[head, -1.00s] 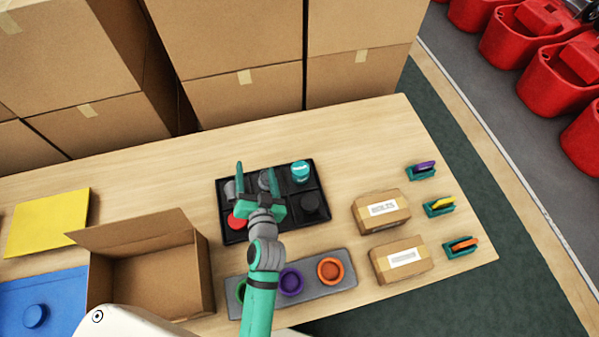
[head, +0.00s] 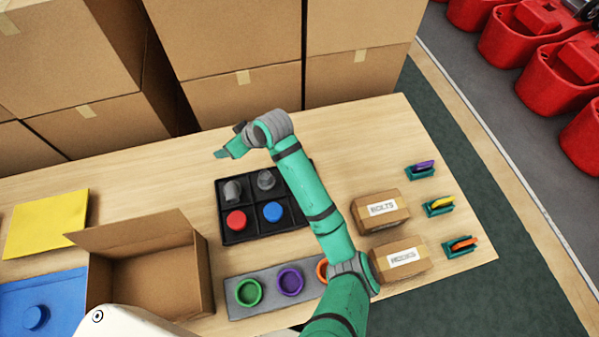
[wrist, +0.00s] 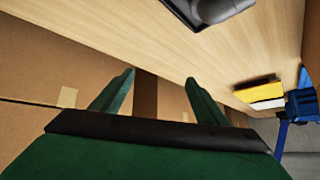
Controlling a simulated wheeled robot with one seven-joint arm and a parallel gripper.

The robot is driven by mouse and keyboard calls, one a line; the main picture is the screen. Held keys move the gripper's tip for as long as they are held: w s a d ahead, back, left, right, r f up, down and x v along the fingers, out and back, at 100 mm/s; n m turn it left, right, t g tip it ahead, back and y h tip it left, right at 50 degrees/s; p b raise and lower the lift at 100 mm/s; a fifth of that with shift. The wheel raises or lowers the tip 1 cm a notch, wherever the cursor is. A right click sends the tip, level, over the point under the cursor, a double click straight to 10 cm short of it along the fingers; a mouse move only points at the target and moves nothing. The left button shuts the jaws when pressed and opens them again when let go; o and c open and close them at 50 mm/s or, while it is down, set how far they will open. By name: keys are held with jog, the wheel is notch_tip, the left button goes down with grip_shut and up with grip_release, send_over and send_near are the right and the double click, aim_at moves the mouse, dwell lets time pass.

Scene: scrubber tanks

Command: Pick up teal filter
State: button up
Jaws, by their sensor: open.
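The teal filter is hidden behind my arm in the head view and does not show in the wrist view. The black divided tray (head: 229,203) shows two grey parts (head: 232,190) (head: 267,180) in its back compartments. A red part (head: 236,220) and a blue part (head: 273,212) sit in front compartments. Its right side is covered by my arm. My gripper (head: 222,153) is behind the tray, above the table, pointing left. In the wrist view its two fingers (wrist: 160,80) are apart with nothing between them.
Large cardboard boxes (head: 240,95) stand along the table's back. An open carton (head: 155,285) is at front left. A grey holder (head: 236,307) with coloured rings lies in front of the tray. Small cartons (head: 380,209) and coloured clips stand right. Bare table (head: 130,175) lies left of the tray.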

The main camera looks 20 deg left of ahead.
jog(key=w+d+h, duration=0.1)
jog(key=d+h, duration=0.1)
jog(key=d, duration=0.4)
jog(key=w+d+f+n+g+h, duration=0.1)
jog(key=w+d+h, duration=0.1)
jog(key=d, duration=0.4)
jog(key=w+d+n+h, duration=0.1)
jog(key=d+h, duration=0.3)
jog(key=d, duration=0.2)
jog(key=shift+w+d+f+g, duration=0.15)
jog(key=shift+d+f+g, duration=0.1)
jog(key=shift+d+g, duration=0.15)
jog(key=shift+w+d+f, duration=0.1)
jog(key=shift+d, duration=0.25)
jog(key=f, duration=1)
jog(key=shift+d+f, duration=0.25)
jog(key=shift+d, duration=0.1)
jog(key=c, duration=1.1)
jog(key=shift+s, duration=0.2)
jog(key=shift+c, duration=0.2)
